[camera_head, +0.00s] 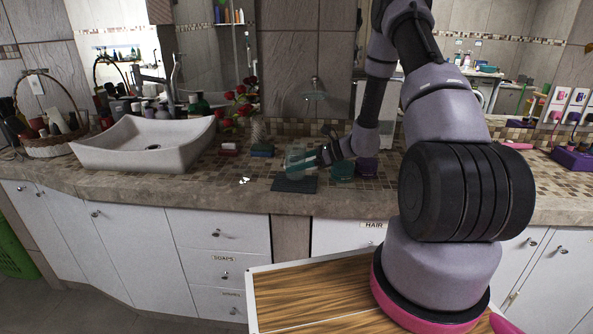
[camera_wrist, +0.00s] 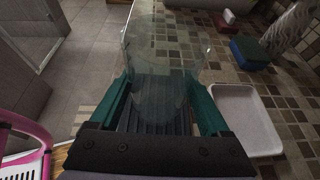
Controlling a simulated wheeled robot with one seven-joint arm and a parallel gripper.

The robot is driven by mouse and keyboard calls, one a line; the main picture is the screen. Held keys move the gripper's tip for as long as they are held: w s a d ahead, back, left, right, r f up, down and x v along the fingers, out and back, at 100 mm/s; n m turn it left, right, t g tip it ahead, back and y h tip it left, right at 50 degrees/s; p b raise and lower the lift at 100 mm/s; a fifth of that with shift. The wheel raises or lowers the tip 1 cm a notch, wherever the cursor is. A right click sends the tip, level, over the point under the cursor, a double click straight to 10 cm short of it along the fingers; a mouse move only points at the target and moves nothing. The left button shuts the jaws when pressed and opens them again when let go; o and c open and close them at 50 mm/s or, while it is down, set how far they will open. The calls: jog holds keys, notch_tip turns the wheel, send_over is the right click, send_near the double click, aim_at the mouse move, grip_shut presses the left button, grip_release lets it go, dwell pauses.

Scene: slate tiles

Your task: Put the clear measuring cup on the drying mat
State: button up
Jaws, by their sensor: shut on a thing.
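The clear measuring cup (camera_head: 297,161) is between the fingers of my gripper (camera_head: 322,156), which is shut on it. In the wrist view the cup (camera_wrist: 165,45) shows as a see-through shape between and beyond the teal fingers (camera_wrist: 160,105). The drying mat (camera_head: 295,185) is a dark flat rectangle on the counter, just below the cup in the head view. Its dark ribbed surface (camera_wrist: 153,116) shows between the fingers in the wrist view. I cannot tell whether the cup's base touches the mat.
A white shallow tray (camera_wrist: 244,122) lies right of the fingers in the wrist view. A red item (camera_head: 229,149) and a blue item (camera_head: 262,150) stand farther back. A white sink (camera_head: 145,145) is at left. The counter's front edge (camera_head: 240,202) is close to the mat.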

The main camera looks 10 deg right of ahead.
jog(key=shift+a+f, duration=0.1)
jog(key=shift+f, duration=1)
jog(key=o, duration=1.5)
jog(key=shift+f, duration=0.1)
